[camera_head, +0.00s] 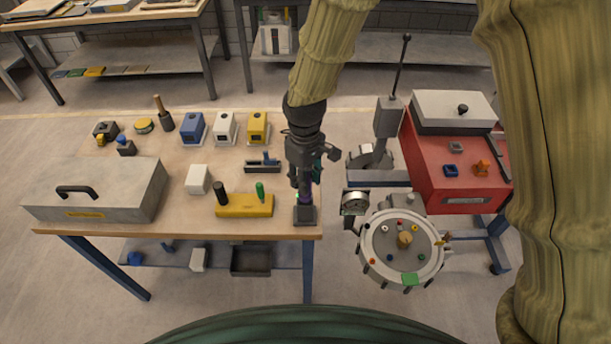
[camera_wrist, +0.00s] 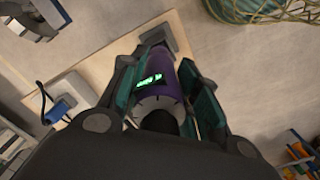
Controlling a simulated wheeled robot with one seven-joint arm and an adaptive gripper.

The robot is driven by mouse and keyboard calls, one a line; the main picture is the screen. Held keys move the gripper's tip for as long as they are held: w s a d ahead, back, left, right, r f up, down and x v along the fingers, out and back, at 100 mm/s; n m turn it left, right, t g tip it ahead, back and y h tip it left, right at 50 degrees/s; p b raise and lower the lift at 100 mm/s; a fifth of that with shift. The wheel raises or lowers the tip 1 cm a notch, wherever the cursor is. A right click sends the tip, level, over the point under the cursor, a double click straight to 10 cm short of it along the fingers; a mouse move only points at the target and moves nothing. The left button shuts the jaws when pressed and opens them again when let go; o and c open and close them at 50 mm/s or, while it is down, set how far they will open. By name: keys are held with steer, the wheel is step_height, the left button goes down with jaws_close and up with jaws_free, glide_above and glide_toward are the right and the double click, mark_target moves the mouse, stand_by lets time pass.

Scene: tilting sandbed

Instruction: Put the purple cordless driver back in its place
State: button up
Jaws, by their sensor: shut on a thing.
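The purple cordless driver (camera_wrist: 183,78) is between the teal-padded fingers of my gripper (camera_wrist: 178,66), with green marks on its side. In the head view a little purple of the driver (camera_head: 305,199) shows below my gripper (camera_head: 305,184), at the front right corner of the wooden table (camera_head: 180,222). My gripper is shut on the driver and points down. A dark grey block (camera_head: 303,215) stands at that corner, directly below the driver; it also shows beyond the driver in the wrist view (camera_wrist: 176,35). I cannot tell whether driver and block touch.
A yellow block (camera_head: 244,206) with black and green handled tools lies left of my gripper. A grey case (camera_head: 97,190) fills the table's left end. Right of the table stand a round grey machine (camera_head: 402,270) and a red cart (camera_head: 436,170). The table edge is close.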

steer(key=shift+f, duration=0.35)
steer(key=o, duration=1.6)
steer(key=shift+r, duration=0.15)
steer(key=shift+r+p, duration=3.1)
steer(key=shift+r, duration=0.75)
